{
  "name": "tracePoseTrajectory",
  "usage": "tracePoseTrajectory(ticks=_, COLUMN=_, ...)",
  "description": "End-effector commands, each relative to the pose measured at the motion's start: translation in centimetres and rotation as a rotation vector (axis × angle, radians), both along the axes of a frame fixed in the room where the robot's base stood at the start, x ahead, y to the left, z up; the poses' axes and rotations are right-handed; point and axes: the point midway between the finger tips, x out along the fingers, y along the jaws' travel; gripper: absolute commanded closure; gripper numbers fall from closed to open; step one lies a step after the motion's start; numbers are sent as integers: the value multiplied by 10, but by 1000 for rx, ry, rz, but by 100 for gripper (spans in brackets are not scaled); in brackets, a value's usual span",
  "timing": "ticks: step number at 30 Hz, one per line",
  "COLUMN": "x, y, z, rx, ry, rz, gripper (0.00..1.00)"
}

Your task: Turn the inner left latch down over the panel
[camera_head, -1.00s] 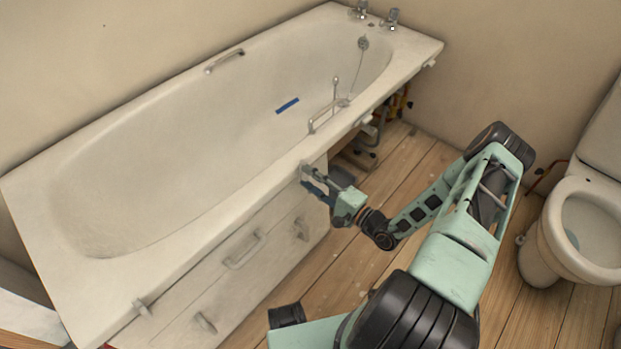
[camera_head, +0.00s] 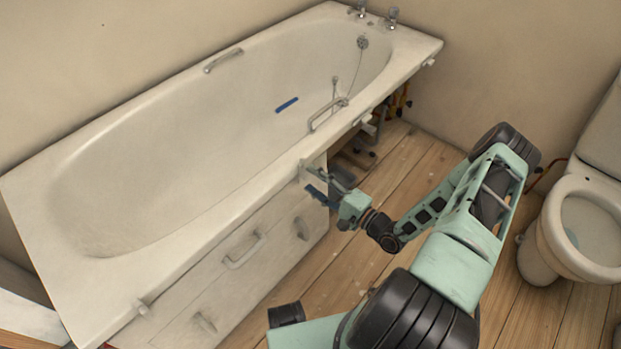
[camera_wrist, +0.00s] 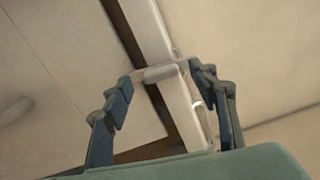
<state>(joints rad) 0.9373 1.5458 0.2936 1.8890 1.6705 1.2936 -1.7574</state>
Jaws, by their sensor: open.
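The inner left latch (camera_head: 303,169) is a small pale tab under the bath's front rim, at the right end of the front panel (camera_head: 190,285). In the wrist view the latch (camera_wrist: 163,72) lies crosswise at the panel's edge, beside a dark gap. My gripper (camera_head: 310,180) is at this latch. In the wrist view its open blue-grey fingers (camera_wrist: 165,78) stand on either side of the latch, with the left fingertip close to its left end. I cannot tell whether either finger touches it. The fingers partly hide the latch in the head view.
The bath (camera_head: 180,150) stands along the wall, with another latch (camera_head: 141,307) at its near left. The panel has several raised handles (camera_head: 245,250). Pipes show under the open right part of the bath. A toilet (camera_head: 585,225) stands at the right; floorboards between are partly clear.

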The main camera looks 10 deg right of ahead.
Motion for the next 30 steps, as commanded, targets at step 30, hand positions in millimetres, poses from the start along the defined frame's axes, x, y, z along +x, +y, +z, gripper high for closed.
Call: tracePoseTrajectory(ticks=30, x=-46, y=-34, z=1, rx=-11, ry=0, rz=8, gripper=46)
